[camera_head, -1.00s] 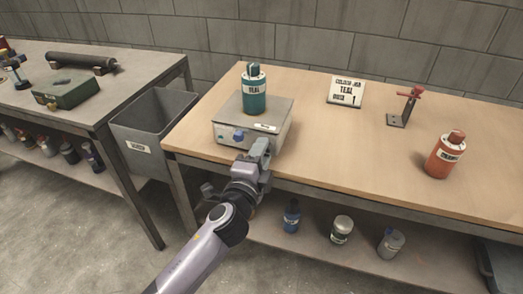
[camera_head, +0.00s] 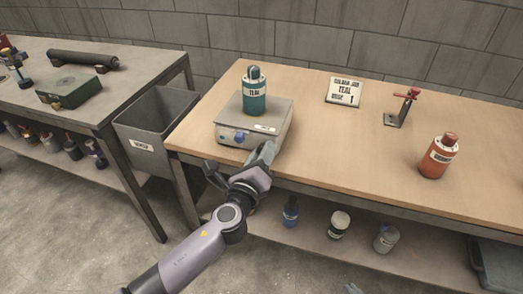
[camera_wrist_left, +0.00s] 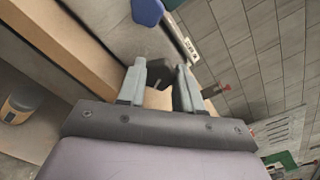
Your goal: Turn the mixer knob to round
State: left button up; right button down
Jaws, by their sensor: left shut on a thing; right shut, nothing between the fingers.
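The mixer (camera_head: 272,114) is a grey box with a pale top near the front left of the wooden table. A blue knob (camera_head: 238,138) is on its front face; it also shows in the left wrist view (camera_wrist_left: 148,12). A teal bottle labelled TEAL (camera_head: 254,97) stands upright on the mixer. My left gripper (camera_head: 266,152) is at the front right of the mixer, to the right of the blue knob. In the left wrist view its fingers (camera_wrist_left: 160,78) are shut on a small dark knob (camera_wrist_left: 158,72). Only a sliver of my right gripper (camera_head: 353,288) shows at the bottom edge, shut and empty.
A sign reading TEAL and 1 (camera_head: 343,91), a red-topped stand (camera_head: 402,106) and an orange bottle (camera_head: 438,156) are on the table. A grey bin (camera_head: 150,130) stands left of it. Several containers are on the lower shelf (camera_head: 310,235).

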pick_arm(q)
jog(key=m+p, duration=0.1)
jog(key=m, duration=0.2)
jog(key=shift+r, duration=0.2)
jog(key=shift+m+p, duration=0.75)
jog(key=shift+m, duration=1.15)
jog(key=shift+f, duration=0.1)
jog(key=o, duration=1)
jog(key=shift+o, duration=0.2)
jog(key=shift+f, duration=0.1)
jog(key=v, duration=0.7)
jog(key=shift+p, duration=0.45)
